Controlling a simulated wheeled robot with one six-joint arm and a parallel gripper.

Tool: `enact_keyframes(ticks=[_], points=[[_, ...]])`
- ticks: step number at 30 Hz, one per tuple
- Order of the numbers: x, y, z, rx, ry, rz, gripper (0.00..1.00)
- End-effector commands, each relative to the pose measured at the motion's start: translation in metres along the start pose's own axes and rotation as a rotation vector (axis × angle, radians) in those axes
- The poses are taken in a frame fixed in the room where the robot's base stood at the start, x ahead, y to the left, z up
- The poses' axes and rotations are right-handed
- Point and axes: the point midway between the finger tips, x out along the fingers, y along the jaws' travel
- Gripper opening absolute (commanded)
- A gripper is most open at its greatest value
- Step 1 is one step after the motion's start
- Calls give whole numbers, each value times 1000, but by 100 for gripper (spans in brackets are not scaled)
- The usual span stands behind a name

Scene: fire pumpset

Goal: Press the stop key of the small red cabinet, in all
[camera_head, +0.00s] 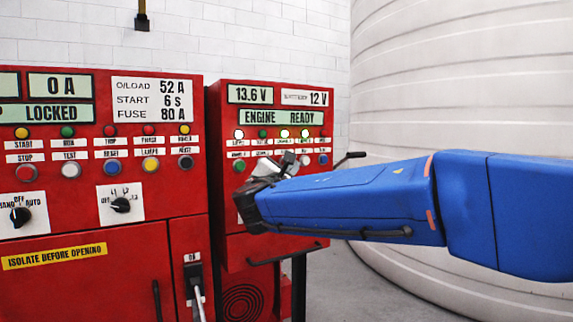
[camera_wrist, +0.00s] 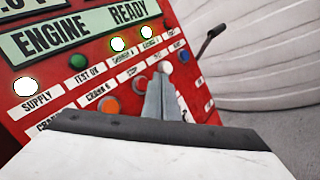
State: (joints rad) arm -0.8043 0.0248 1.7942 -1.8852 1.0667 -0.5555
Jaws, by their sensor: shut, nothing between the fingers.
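The small red cabinet (camera_head: 228,122) stands right of a larger one, its display reading ENGINE READY. In the wrist view its panel (camera_wrist: 20,72) shows a STOP label (camera_wrist: 132,72) in the lower label row.
An orange key (camera_wrist: 108,105) is left of the greyish key and a blue key (camera_wrist: 185,56) is at the right. A black lever (camera_head: 350,156) sticks out on the cabinet's right. The larger red cabinet (camera_head: 130,235) stands left, a pale ribbed tank (camera_head: 470,80) right.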

Motion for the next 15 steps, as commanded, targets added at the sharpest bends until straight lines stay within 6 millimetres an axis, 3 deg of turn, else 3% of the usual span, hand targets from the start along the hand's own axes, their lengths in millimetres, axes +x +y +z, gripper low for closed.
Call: enact_keyframes(ticks=[15], points=[[-23,-17,17,0,0,0,0]])
